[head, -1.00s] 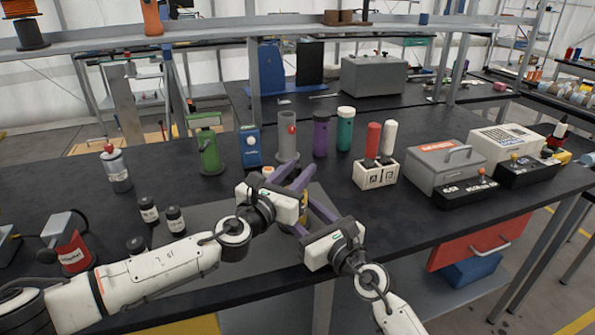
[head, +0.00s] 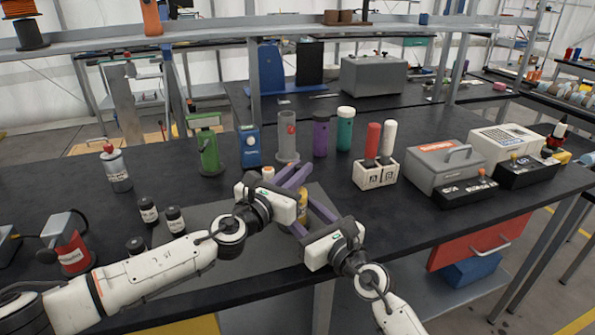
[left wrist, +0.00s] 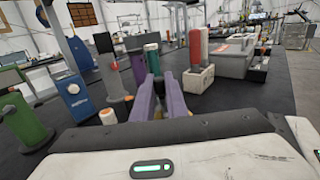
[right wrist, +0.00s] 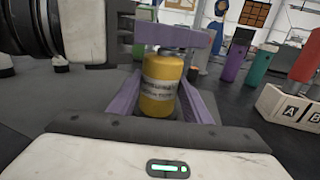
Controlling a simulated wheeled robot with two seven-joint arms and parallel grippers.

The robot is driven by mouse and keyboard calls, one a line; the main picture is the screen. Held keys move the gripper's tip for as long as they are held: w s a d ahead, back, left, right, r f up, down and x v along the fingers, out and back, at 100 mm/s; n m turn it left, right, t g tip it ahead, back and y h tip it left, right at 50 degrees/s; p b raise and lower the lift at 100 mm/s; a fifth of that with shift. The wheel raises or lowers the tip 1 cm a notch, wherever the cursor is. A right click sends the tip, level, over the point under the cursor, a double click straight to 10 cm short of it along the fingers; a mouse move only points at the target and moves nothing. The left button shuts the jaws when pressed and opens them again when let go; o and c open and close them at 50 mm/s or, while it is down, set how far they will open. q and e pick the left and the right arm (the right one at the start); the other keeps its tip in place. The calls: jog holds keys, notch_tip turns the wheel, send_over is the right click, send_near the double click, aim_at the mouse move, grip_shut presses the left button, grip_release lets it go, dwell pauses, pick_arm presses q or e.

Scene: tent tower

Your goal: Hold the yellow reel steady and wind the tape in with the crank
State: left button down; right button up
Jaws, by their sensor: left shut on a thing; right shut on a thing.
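The yellow reel (right wrist: 159,92) is a small upright yellow cylinder with a pale printed label, seen best in the right wrist view. In the head view the reel (head: 303,207) shows only in part among the purple fingers. My right gripper (right wrist: 163,103) is shut on the reel, one finger on each side. My left gripper (head: 297,174) is shut just above the reel's top; its purple fingers also cross the upper part of the right wrist view (right wrist: 178,36). They cover the crank and the tape, so what they grip is hidden.
Behind the grippers stand a green holder (head: 209,153), a blue box (head: 249,146), a grey tube (head: 287,145) and purple and teal cylinders. A white block with red and white handles (head: 375,174) is to the right. Small black jars (head: 148,210) stand left. Bare dark table lies between.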

pick_arm(q)
jog(key=shift+s+d+f+m+g+h, duration=0.1)
jog(key=shift+s+d+m+g+h, duration=0.2)
jog(key=shift+m+g+h, duration=1.05)
jog(key=shift+s+d+r+m+g+h, duration=0.1)
jog(key=shift+d+m+g+h, duration=0.25)
jog(key=shift+m+g+h, duration=0.95)
jog(key=shift+s+d+f+m+g+h, duration=0.1)
jog(key=shift+s+d+m+g+h, duration=0.2)
jog(key=shift+m+g+h, duration=1.05)
jog(key=shift+s+d+g, duration=0.15)
jog(key=shift+g, duration=0.65)
jog(key=c, duration=1.7)
grip_release()
jog(key=shift+c, duration=0.2)
jog(key=shift+a, duration=0.2)
jog(key=v, duration=1.1)
jog(key=shift+s+a, duration=0.25)
jog(key=shift+a, duration=0.1)
